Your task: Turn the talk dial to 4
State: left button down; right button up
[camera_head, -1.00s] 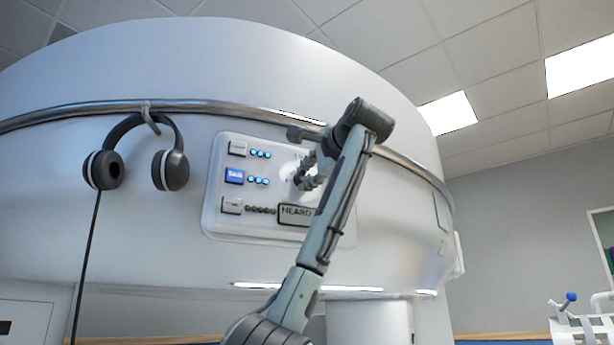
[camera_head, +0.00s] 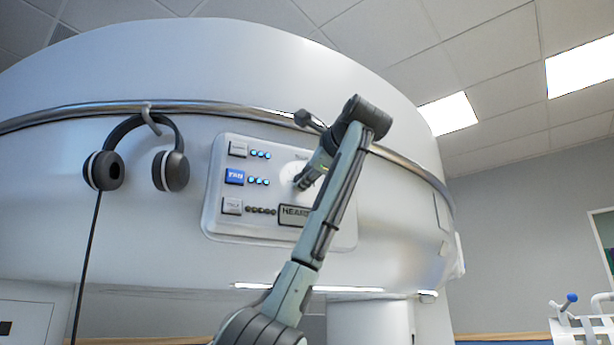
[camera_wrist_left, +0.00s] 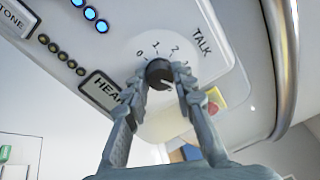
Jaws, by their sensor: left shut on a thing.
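The talk dial (camera_wrist_left: 159,72) is a small dark knob on a round white plate in the left wrist view. The word TALK and the numbers 0, 1, 2 and part of a 3 show around it; the rest of the scale is hidden by a finger. My left gripper (camera_wrist_left: 161,84) is shut on the dial, one finger on each side. I cannot tell for sure which number the dial points to. In the head view my left gripper (camera_head: 301,182) reaches the white dial plate (camera_head: 291,170) and hides the knob. My right gripper is not in view.
The control panel (camera_head: 217,218) carries square buttons, rows of lights and a HEARD label (camera_head: 293,213). A red button on yellow (camera_wrist_left: 214,98) sits beside the dial. Headphones (camera_head: 172,170) hang left of the panel. A metal rail (camera_head: 230,107) runs above it.

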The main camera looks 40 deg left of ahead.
pick_arm(q)
jog(key=shift+f, duration=0.1)
jog(key=c, duration=1.3)
grip_release()
jog(key=shift+o, duration=0.2)
jog(key=v, duration=1.2)
jog(key=shift+d, duration=0.1)
